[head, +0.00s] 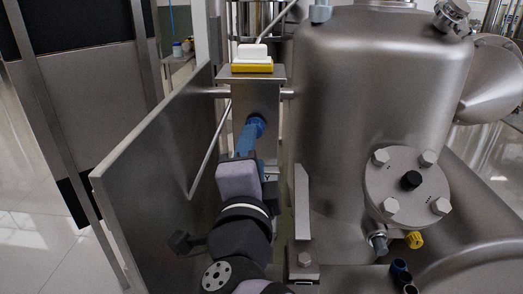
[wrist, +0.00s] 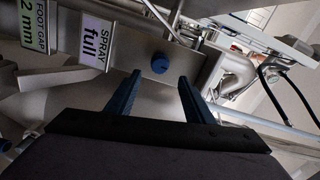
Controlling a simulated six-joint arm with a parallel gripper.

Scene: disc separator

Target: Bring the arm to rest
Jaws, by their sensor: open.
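My gripper (wrist: 160,77) is open and empty, its two dark blue fingers spread apart. A round blue knob (wrist: 159,63) on a metal plate lies beyond the gap between the fingertips, with no visible contact. In the head view my gripper (head: 247,141) reaches away from my arm toward the same knob (head: 257,125), and the fingers partly overlap each other there. My arm runs up from the bottom middle, bent, between a steel panel and the large vessel.
A flat steel panel (head: 150,175) stands close on the left. The steel vessel (head: 375,90) with a bolted flange (head: 405,182) stands on the right. A white and yellow button box (head: 252,60) sits above the knob. A "SPRAY full" label (wrist: 97,38) is left of the knob.

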